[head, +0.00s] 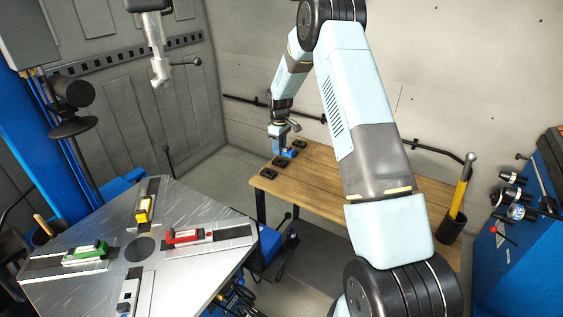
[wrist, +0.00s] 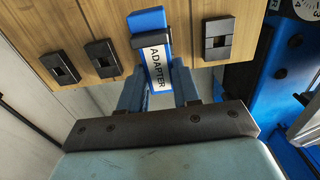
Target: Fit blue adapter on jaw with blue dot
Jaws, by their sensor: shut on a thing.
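The blue adapter (wrist: 157,68), with a white label reading ADAPTER, is between the two fingers of my gripper (wrist: 158,88) in the wrist view. My gripper is shut on it. In the head view my gripper (head: 283,147) is low over the far left end of the wooden bench, with the blue adapter (head: 290,154) at its tip. A black holder shows partly behind the adapter; I cannot tell if they touch. The front jaw (head: 127,298) of the tyre changer table (head: 190,275) carries no coloured adapter. Its blue dot is too small to make out.
Green (head: 85,252), yellow (head: 144,210) and red (head: 188,236) adapters sit on the other jaws. Black holders (wrist: 218,38) stand empty on the wooden bench (head: 325,185). A yellow-handled tool (head: 460,190) stands in a black cup at the bench's right. A floor gap separates bench and table.

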